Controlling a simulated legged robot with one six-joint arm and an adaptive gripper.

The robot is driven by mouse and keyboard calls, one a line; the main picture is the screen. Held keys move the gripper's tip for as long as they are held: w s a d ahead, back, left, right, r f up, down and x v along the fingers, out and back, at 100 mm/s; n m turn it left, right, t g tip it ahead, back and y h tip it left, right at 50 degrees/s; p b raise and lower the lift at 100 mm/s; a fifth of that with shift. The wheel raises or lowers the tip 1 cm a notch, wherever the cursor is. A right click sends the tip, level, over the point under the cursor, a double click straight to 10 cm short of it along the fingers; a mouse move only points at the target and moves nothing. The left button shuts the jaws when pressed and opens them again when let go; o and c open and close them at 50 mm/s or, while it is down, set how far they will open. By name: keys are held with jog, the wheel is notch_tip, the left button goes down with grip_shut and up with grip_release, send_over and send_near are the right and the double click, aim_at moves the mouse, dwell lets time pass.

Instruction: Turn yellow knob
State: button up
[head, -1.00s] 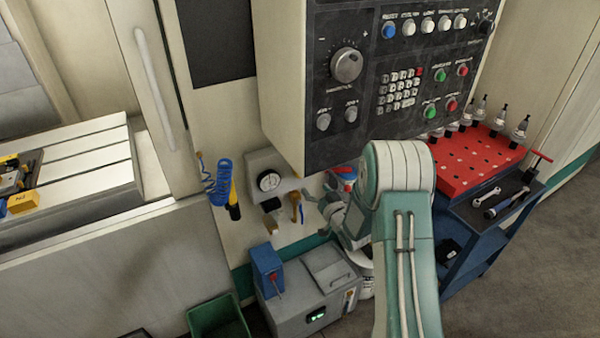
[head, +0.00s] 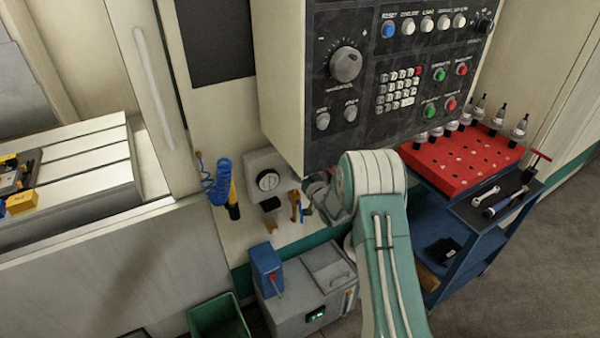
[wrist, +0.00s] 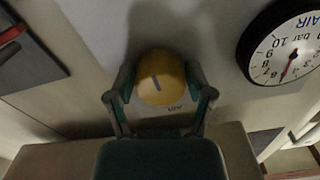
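In the head view my arm covers the knob, and the fingers are hard to make out by the panel below the control box.
A round pressure gauge (wrist: 288,48) is close to the right of the knob in the wrist view; it also shows in the head view (head: 268,180). An orange handle (head: 295,205) and a blue coiled hose (head: 218,182) are nearby. The control box (head: 283,80) overhangs above.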

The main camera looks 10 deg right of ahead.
jog(key=c, duration=0.3)
jog(key=shift+n, duration=0.3)
jog(key=n, duration=0.3)
jog(key=shift+n, duration=1.7)
jog(key=o, duration=1.1)
